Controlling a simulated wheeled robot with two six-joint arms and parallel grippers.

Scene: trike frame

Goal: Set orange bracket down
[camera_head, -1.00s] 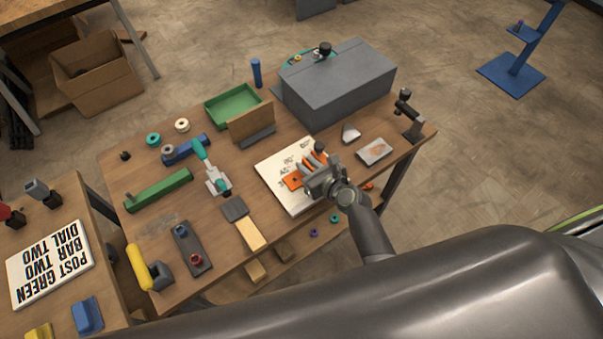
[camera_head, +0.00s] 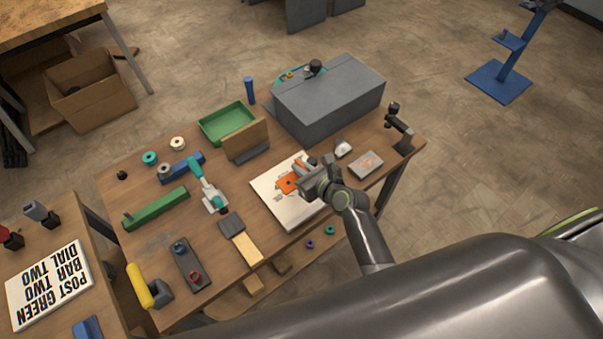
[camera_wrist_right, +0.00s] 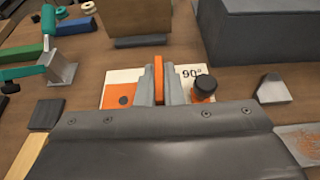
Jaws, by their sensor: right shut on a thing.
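The orange bracket (camera_head: 288,183) is over the white printed board (camera_head: 268,190) on the table. My right gripper (camera_head: 304,172) is shut on it. In the right wrist view, an upright orange flange (camera_wrist_right: 158,80) stands between the two grey fingers, and a flatter orange part (camera_wrist_right: 120,96) with a dark hole lies to the left. Printed "90°" shows on the board just right of the fingers. I cannot tell whether the bracket touches the board. The gripper hides part of both. My left gripper is not in view.
A black knob (camera_wrist_right: 204,85) with orange below it stands close right of the fingers. A large grey box (camera_head: 330,105) and an upright brown panel (camera_head: 246,141) stand behind the board. A grey-handled brush-like tool (camera_head: 240,237) lies left of it.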

